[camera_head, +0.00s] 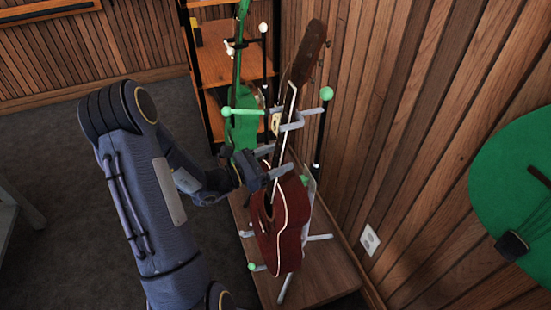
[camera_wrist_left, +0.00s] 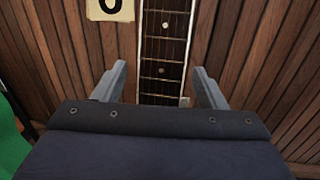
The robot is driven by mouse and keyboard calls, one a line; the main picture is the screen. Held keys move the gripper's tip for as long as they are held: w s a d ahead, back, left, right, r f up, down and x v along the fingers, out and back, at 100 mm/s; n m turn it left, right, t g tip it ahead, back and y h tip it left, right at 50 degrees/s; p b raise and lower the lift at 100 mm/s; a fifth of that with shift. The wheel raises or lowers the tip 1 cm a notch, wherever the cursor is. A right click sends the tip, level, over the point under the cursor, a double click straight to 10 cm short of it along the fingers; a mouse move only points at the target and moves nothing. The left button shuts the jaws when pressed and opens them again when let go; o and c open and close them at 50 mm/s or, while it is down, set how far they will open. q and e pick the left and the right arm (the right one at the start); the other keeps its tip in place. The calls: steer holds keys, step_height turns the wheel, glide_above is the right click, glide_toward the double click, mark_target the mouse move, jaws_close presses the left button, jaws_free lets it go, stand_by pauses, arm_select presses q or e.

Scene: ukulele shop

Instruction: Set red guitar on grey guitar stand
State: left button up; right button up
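The red guitar (camera_head: 282,225) stands nearly upright in the head view, with its neck up and its brown headstock (camera_head: 309,50) near the wall. The body appears to rest on the stand's lower arms, but the contact is partly hidden. My left gripper (camera_head: 284,160) is at the lower neck. In the left wrist view its fingers (camera_wrist_left: 158,78) are open on either side of the fretted neck (camera_wrist_left: 163,50), with gaps visible. My right gripper is not in view.
The stand is on a low wooden platform (camera_head: 325,272) beside the slatted wall. A green instrument (camera_head: 243,125) stands just behind, before a shelf (camera_head: 207,75). A large green instrument (camera_head: 515,180) is at the right.

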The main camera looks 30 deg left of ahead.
arm_select(q)
steer(key=shift+f, duration=0.25)
steer(key=p+v, duration=0.1)
steer(key=v, duration=0.7)
steer(key=s+d+r+m+g+h, duration=0.2)
steer(key=s+d+r+m+g, duration=0.1)
steer(key=d+r+m+g, duration=0.25)
steer(key=s+d+r+m+g+h, duration=0.2)
steer(key=s+d+r+m+g, duration=0.15)
steer(key=d+m, duration=0.45)
steer(key=s+d+f+m+g+y, duration=0.1)
steer(key=s+d+m+g+y, duration=0.2)
steer(key=s+m+y, duration=0.6)
step_height(320, 180, up, 23)
steer(key=s+a+m+t+p, duration=0.1)
steer(key=m+p, duration=0.4)
steer(key=p, duration=1.8)
steer(key=shift+s+a+t, duration=0.3)
steer(key=shift+s+a, duration=0.25)
steer(key=shift+a, duration=0.1)
